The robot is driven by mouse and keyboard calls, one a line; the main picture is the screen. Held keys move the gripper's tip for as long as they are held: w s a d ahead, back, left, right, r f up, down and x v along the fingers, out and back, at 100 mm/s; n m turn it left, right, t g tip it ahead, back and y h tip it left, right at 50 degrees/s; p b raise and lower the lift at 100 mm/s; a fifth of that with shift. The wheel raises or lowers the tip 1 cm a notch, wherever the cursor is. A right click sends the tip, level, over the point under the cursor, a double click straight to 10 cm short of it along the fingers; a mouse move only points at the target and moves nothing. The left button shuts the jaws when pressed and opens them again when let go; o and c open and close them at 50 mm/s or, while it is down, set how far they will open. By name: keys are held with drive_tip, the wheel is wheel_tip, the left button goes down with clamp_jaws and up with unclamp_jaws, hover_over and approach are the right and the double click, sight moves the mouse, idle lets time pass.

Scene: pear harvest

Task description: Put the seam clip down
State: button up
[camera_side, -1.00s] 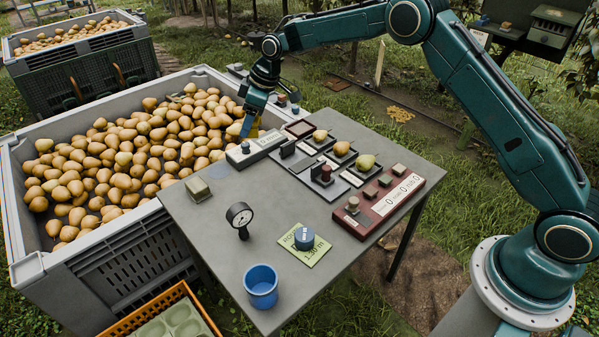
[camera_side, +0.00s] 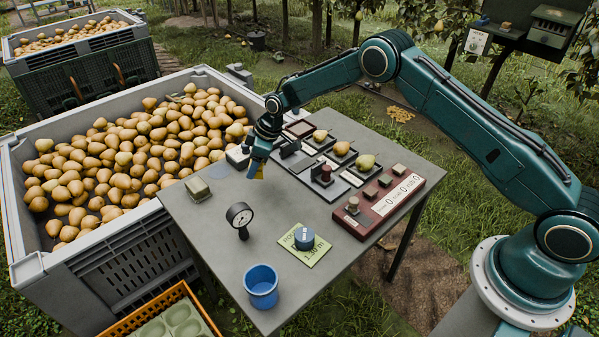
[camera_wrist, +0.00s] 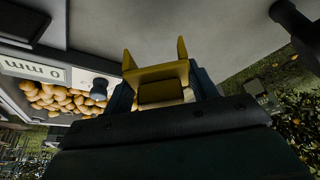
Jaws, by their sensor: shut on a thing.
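My gripper (camera_side: 254,164) hangs over the back left part of the grey table (camera_side: 205,248), in front of the white block. It is shut on a yellow piece, which I take for the seam clip (camera_side: 259,173). In the wrist view the clip (camera_wrist: 156,72) sits between my teal fingers (camera_wrist: 163,90), with two prongs pointing away from my gripper. The clip's lower part is partly hidden by my gripper. The clip looks to be above the table, but I cannot tell the exact gap.
Dark trays with pears (camera_side: 366,162) and a red panel (camera_side: 385,203) lie to the right. The table's middle is clear.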

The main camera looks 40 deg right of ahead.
sight(253, 187)
drive_tip(key=shift+f, duration=0.85)
drive_tip(key=shift+f, duration=0.1)
drive_tip(key=shift+f, duration=2.05)
drive_tip(key=shift+f, duration=0.1)
drive_tip(key=o, duration=1)
drive_tip(key=shift+c, duration=0.2)
drive_tip(key=v, duration=1.2)
